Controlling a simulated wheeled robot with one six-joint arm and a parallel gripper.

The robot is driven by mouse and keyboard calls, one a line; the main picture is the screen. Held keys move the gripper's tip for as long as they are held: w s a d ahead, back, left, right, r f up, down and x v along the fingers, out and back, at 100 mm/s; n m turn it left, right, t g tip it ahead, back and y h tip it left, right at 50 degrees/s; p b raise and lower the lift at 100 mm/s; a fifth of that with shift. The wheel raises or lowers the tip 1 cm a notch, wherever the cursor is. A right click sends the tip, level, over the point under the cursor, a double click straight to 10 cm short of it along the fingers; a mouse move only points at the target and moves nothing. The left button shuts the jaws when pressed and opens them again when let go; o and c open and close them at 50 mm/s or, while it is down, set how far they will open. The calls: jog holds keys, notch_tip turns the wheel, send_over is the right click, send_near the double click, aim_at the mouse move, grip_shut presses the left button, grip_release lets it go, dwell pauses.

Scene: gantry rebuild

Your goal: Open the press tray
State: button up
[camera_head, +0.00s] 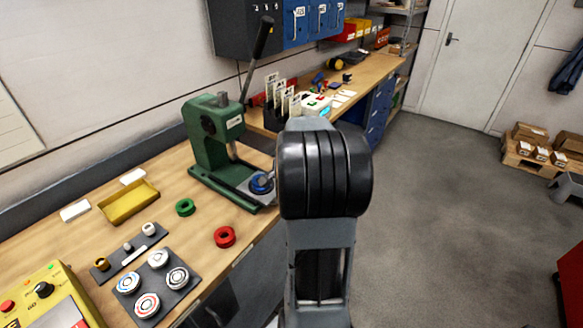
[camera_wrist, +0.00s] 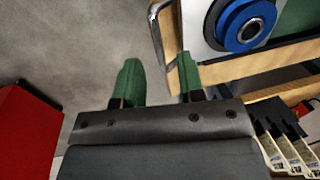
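The green press (camera_head: 210,138) stands on the bench with its black-knobbed lever raised. Its pale metal tray (camera_head: 243,181) lies at the press base and carries a blue ring part (camera_head: 261,184). In the wrist view the tray (camera_wrist: 196,30) and blue ring (camera_wrist: 245,24) are at the upper right. A bent metal handle bar (camera_wrist: 157,42) runs along the tray's left side. My gripper (camera_wrist: 159,72) is open, its green fingertips apart, with the lower end of the bar near the gap. Whether the bar lies between the fingers is unclear. My arm hides the gripper in the head view.
A green ring (camera_head: 185,207) and a red ring (camera_head: 225,237) lie on the bench, left of the tray. A yellow bin (camera_head: 129,203) and a dark pad of round parts (camera_head: 181,299) are farther left. A card rack (camera_head: 283,101) stands behind the press.

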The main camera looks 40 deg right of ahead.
notch_tip(320, 180, up, 11)
jog(key=s, duration=0.2)
jog(key=shift+d, duration=0.15)
dwell(0.6)
jog(key=s+a+f+n, duration=0.1)
jog(key=s+a+n, duration=0.1)
jog(key=a+n, duration=0.3)
jog(key=s+a+f+n+t, duration=0.1)
jog(key=a+n, duration=0.4)
jog(key=a, duration=0.7)
jog(key=s+a+f+n, duration=0.3)
jog(key=a+n, duration=0.3)
jog(key=a, duration=0.3)
jog(key=shift+f+t, duration=0.25)
jog(key=shift+t, duration=0.15)
